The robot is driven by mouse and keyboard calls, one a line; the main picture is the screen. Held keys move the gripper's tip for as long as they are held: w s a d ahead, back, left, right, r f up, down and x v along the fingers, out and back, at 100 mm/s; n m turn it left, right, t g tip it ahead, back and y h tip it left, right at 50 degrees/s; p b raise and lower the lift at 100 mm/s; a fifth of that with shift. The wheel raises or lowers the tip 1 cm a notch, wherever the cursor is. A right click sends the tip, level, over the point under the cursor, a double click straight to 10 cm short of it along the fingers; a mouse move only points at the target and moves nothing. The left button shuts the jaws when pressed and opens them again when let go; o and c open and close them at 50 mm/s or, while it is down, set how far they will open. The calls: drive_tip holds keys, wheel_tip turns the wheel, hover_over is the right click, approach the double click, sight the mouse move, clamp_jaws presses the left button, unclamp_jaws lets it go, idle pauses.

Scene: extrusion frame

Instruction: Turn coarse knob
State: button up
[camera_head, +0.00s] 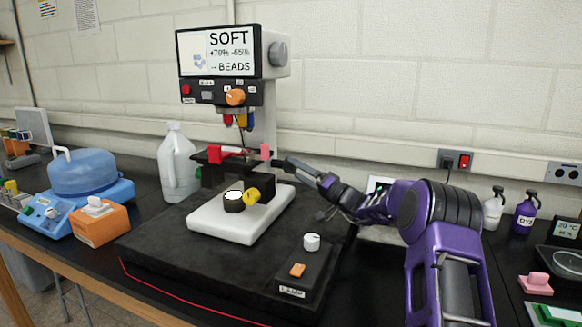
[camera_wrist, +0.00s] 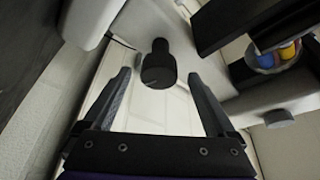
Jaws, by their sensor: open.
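The microscope (camera_head: 270,115) stands on a black base with a screen on top. In the wrist view, a dark round knob (camera_wrist: 158,68) on a short stem sticks out from the pale stand. It lies between the lines of my two fingertips, slightly beyond them; no label shows, so I cannot tell if it is the coarse knob. My gripper (camera_wrist: 159,78) is open and empty, its fingers apart on either side, with no visible contact. In the head view, my gripper (camera_head: 288,163) reaches in from the right beside the stage (camera_head: 220,156); that knob is not clearly visible there.
Coloured objectives (camera_wrist: 280,56) and the dark stage sit at upper right in the wrist view. A yellow knob (camera_head: 252,195) and a black cylinder (camera_head: 234,203) are low on the white foot. The lamp panel (camera_head: 293,291) is in front. A white jug (camera_head: 177,165) stands left.

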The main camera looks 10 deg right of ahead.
sight(295, 168)
drive_tip(key=shift+x, duration=1.8)
drive_tip(key=shift+d, duration=0.1)
